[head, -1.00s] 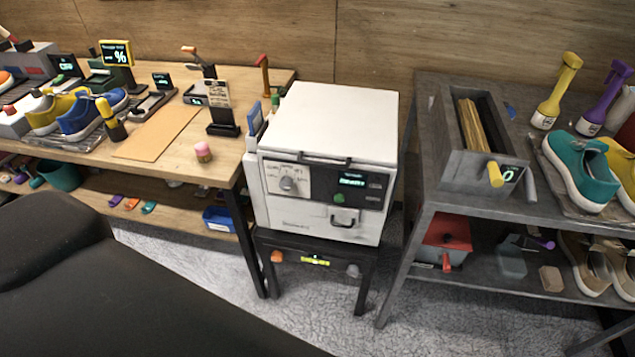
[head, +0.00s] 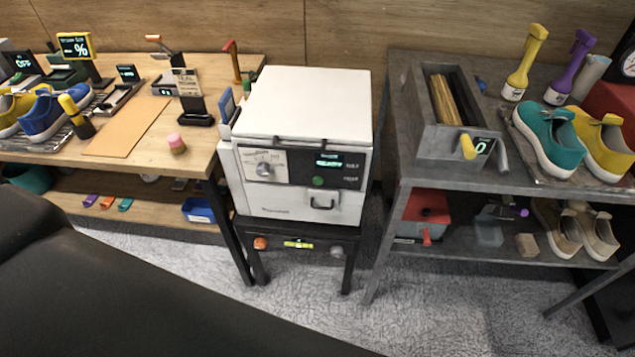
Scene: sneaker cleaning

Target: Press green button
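The green button (head: 318,182) is a small round knob on the dark control panel at the front of a white box-shaped machine (head: 302,105). A lit green display (head: 328,160) is above the button, and a grey dial (head: 263,169) is to its left. The machine's lid is shut, and it stands on a black stand (head: 347,247). Nothing covers the button. Neither gripper is in view. A large black form, which may be my own arm, fills the lower left.
A wooden table (head: 127,125) with shoes, a brown mat and small signs stands left of the machine. A grey metal table (head: 407,150) with sneakers, spray bottles and a grey box stands to the right. Grey carpet (head: 420,310) is clear in front.

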